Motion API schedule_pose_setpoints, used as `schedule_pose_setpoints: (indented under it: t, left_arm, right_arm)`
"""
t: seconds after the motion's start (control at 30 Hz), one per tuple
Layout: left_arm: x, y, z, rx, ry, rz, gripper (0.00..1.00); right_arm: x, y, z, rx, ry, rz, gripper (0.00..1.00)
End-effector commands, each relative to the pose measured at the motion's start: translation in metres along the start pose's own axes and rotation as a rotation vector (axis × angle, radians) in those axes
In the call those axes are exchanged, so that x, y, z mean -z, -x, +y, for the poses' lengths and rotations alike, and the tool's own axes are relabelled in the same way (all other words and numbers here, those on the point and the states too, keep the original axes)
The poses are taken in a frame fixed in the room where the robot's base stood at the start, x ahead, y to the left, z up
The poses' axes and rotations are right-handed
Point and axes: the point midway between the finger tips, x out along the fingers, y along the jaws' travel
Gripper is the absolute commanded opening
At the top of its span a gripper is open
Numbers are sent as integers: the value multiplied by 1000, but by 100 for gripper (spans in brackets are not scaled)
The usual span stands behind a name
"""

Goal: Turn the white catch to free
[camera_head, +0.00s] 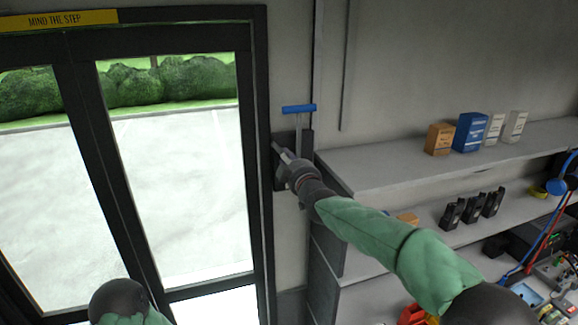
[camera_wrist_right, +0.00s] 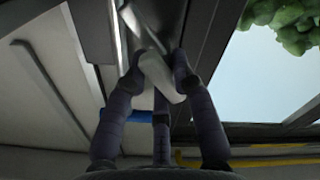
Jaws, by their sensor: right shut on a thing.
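The white catch (camera_wrist_right: 160,78) is a pale, smooth piece between the fingers of my right gripper (camera_wrist_right: 161,65) in the wrist view. In the head view my right gripper (camera_head: 288,163) is at the dark plate (camera_head: 306,145) beside the door frame, shut on the catch. Only a pale bit of the catch (camera_head: 281,152) shows there past the fingers; the rest is hidden by the hand. A blue-handled lever (camera_head: 299,108) stands above the plate on a grey stem, apart from my fingers.
Glazed doors with a dark frame (camera_head: 259,150) stand left of the plate. Grey shelves (camera_head: 360,170) to the right hold small boxes (camera_head: 470,132) and black handsets (camera_head: 472,208); the shelf ends are close to my right forearm. A yellow step sign (camera_head: 55,20) is above the doors.

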Motion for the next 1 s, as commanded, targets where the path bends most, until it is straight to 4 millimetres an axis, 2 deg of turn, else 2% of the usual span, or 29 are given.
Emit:
schedule_pose_setpoints:
  t: [0.5,0.73,1.0]
  left_arm:
    - [1,-24,-9,0,0,0,40]
    - [1,-29,-10,0,0,0,40]
    - [1,-32,-11,0,0,0,40]
  right_arm:
    - [-4,0,-1,-2,-458,0,0]
    - [-4,0,-1,-2,-590,0,0]
    - [-4,0,-1,-1,-664,-1,0]
